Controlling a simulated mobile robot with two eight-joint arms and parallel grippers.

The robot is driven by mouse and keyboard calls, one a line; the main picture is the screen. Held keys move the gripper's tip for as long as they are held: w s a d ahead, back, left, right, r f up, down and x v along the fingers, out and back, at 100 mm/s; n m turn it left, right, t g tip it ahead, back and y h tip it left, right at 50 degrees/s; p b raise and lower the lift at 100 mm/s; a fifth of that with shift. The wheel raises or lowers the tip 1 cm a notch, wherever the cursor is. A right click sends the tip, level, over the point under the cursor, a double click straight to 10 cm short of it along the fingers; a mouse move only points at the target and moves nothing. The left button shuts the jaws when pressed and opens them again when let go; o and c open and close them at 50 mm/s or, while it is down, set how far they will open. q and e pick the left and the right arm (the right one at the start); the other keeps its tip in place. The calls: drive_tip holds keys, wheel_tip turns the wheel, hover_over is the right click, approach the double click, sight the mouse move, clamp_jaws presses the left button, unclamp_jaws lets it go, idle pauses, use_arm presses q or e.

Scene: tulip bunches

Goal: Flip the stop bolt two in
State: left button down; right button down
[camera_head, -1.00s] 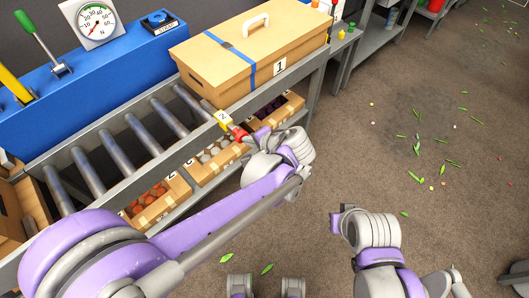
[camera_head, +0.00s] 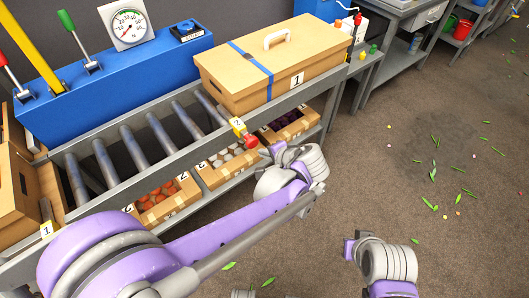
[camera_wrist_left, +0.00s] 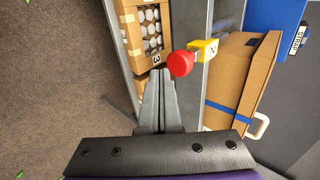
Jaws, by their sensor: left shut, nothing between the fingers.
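Stop bolt two is a yellow block marked 2 (camera_head: 238,126) with a red knob (camera_head: 250,142), on the front rail of the roller conveyor (camera_head: 150,161). The knob points outward from the rail toward me. In the left wrist view the yellow block (camera_wrist_left: 206,49) and red knob (camera_wrist_left: 181,64) sit just ahead and right of the fingertips. My left gripper (camera_head: 266,153) is shut and empty, close to the knob, with a small gap visible. Its closed fingers show in the wrist view (camera_wrist_left: 158,76). My right gripper (camera_head: 348,249) hangs over the floor at lower right; its jaws are unclear.
A strapped cardboard box marked 1 (camera_head: 230,85) stands on the conveyor's right end. Open cartons, one with white items (camera_head: 214,176), stand on the shelf below. A blue console with levers (camera_head: 165,60) is behind. The floor at right (camera_head: 400,110) is open, with scattered leaves.

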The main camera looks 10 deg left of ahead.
use_arm(q)
drive_tip(key=v, duration=1)
drive_tip(key=shift+s+d, duration=0.2)
use_arm(e)
drive_tip(key=shift+s+d+r, duration=0.1)
drive_tip(key=shift+d+r, duration=0.05)
drive_tip(key=shift+r, duration=0.1)
